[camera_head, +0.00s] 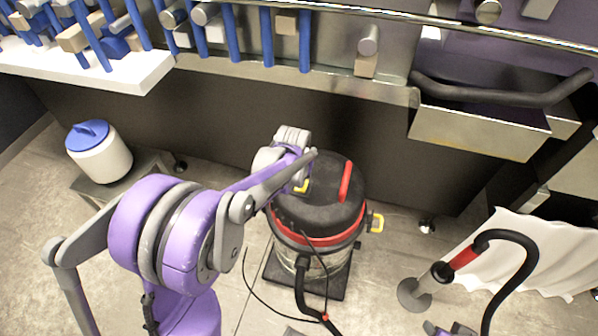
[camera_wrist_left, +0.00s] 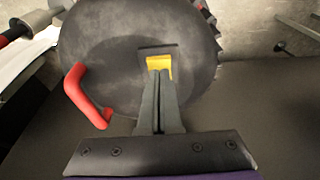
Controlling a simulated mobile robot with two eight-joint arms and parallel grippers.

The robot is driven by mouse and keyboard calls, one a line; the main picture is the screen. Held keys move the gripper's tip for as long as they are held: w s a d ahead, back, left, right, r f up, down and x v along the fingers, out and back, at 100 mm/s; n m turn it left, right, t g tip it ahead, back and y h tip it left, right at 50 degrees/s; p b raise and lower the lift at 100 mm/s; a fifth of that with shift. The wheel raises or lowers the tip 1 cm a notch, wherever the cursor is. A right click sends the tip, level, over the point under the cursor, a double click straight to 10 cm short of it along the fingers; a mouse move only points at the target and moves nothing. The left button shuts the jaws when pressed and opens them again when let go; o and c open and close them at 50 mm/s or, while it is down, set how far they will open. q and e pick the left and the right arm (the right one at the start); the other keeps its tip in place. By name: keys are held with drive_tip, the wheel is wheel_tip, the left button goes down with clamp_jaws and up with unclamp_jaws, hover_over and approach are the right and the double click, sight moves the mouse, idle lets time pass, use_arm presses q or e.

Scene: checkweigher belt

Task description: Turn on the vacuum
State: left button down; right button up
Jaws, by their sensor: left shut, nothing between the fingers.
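The vacuum (camera_head: 325,215) stands on the floor with a round dark grey lid, a red band and a red handle (camera_head: 345,182). A yellow switch (camera_head: 302,187) shows on its lid beside my left wrist. In the left wrist view, the yellow switch (camera_wrist_left: 159,64) sits in a dark recess on the lid, with the red handle (camera_wrist_left: 86,95) to its left. My left gripper (camera_wrist_left: 160,78) is shut and empty, its tips right at the switch's lower edge in the picture. I cannot tell whether they touch it. My right gripper is not in view.
A grey metal bench with a bin (camera_head: 480,130) runs behind the vacuum. A white jug with a blue lid (camera_head: 100,152) stands at left. A black curved tube with a red section (camera_head: 464,258) stands at right by a white sheet (camera_head: 540,250). A black hose (camera_head: 302,290) leaves the vacuum's front.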

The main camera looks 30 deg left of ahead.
use_arm(q)
drive_tip(key=shift+s+f, duration=0.1)
drive_tip(key=shift+f, duration=0.65)
drive_tip(key=shift+s+f+b, duration=0.15)
drive_tip(key=shift+f+b, duration=0.4)
drive_tip(key=shift+r, duration=0.2)
drive_tip(key=shift+r+p, duration=0.15)
drive_tip(key=shift+p, duration=0.15)
drive_tip(key=shift+r+p, duration=0.4)
drive_tip(key=shift+r, duration=0.25)
drive_tip(key=shift+r, duration=0.1)
